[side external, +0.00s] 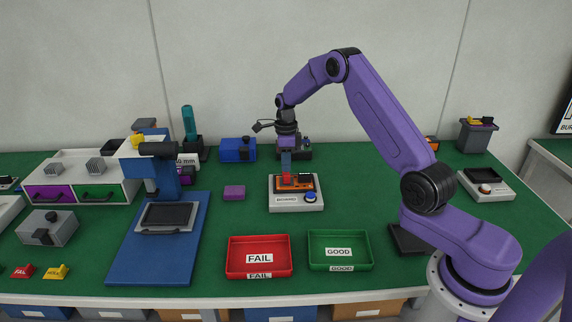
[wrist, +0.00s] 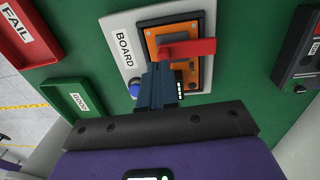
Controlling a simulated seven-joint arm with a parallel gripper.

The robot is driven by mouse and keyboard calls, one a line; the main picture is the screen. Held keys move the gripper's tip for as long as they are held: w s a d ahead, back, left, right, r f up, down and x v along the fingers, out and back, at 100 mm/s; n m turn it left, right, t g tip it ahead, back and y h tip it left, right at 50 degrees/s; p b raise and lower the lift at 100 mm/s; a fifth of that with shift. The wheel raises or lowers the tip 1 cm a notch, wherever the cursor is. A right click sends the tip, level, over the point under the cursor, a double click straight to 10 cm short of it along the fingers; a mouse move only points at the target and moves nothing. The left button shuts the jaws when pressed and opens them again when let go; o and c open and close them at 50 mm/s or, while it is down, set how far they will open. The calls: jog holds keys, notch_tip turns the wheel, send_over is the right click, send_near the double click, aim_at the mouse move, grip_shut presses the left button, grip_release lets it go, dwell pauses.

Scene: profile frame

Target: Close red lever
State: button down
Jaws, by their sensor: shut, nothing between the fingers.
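The red lever (wrist: 190,48) is a flat bar above the orange plate (wrist: 193,76) of a pale fixture (wrist: 118,40) labelled BOARD. In the side external view the lever (side external: 289,181) shows as a small red piece at the fixture's (side external: 296,206) top. My gripper (side external: 286,168) points straight down over it. In the wrist view my gripper's dark blue fingers (wrist: 160,72) are together, with their tips beside the lever's left end. I cannot tell whether they touch it. The fingers hide part of the fixture.
A blue button (side external: 310,197) is on the fixture's front right corner. A red FAIL tray (side external: 233,258) and a green GOOD tray (side external: 368,248) lie in front. A purple block (side external: 234,192) lies to the left, near a blue press stand (side external: 120,255).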

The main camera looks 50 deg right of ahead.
aim_at(286, 174)
notch_tip(286, 174, up, 14)
dwell(0.6)
jog(key=s+a+r+n, duration=0.2)
jog(key=s+a+n, duration=0.5)
jog(key=a+n, duration=0.2)
jog(key=s+a+r+n, duration=0.2)
jog(key=s+a+n, duration=0.5)
jog(key=a+n, duration=0.25)
jog(key=s+f+n, duration=0.1)
jog(key=s+n, duration=0.9)
jog(key=s, duration=0.3)
jog(key=s+d+f+n, duration=0.1)
jog(key=s+f+n, duration=0.1)
jog(key=s+n, duration=0.9)
jog(key=s, duration=0.3)
jog(key=shift+s+f+t, duration=0.15)
jog(key=shift+f+t, duration=0.15)
jog(key=shift+t, duration=0.1)
